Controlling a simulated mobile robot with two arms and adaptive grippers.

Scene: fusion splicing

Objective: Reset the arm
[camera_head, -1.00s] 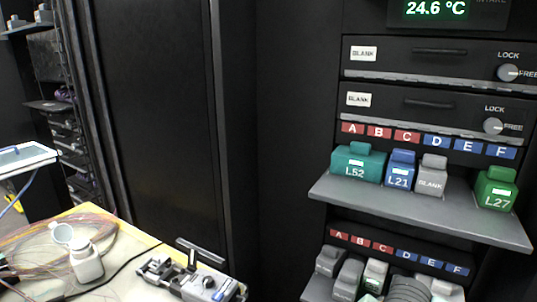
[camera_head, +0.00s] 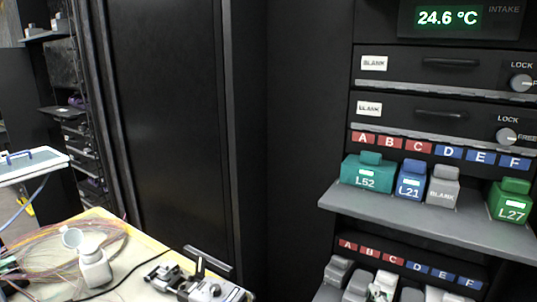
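Neither of my grippers is in the head view, and no part of my arms can be made out. Whether they are open or shut is not shown. In front of me is a black rack with a grey shelf (camera_head: 420,222). On it stand a teal module L52 (camera_head: 367,172), a blue module L21 (camera_head: 410,181), a grey BLANK module (camera_head: 442,187) and a green module L27 (camera_head: 510,201).
A lower shelf holds several pale modules (camera_head: 335,272), cut off by the frame. At lower left a table (camera_head: 137,255) carries loose fibres (camera_head: 40,248), a white bottle (camera_head: 95,268) and a grey splicing device (camera_head: 205,288). A black cabinet door (camera_head: 165,120) stands behind.

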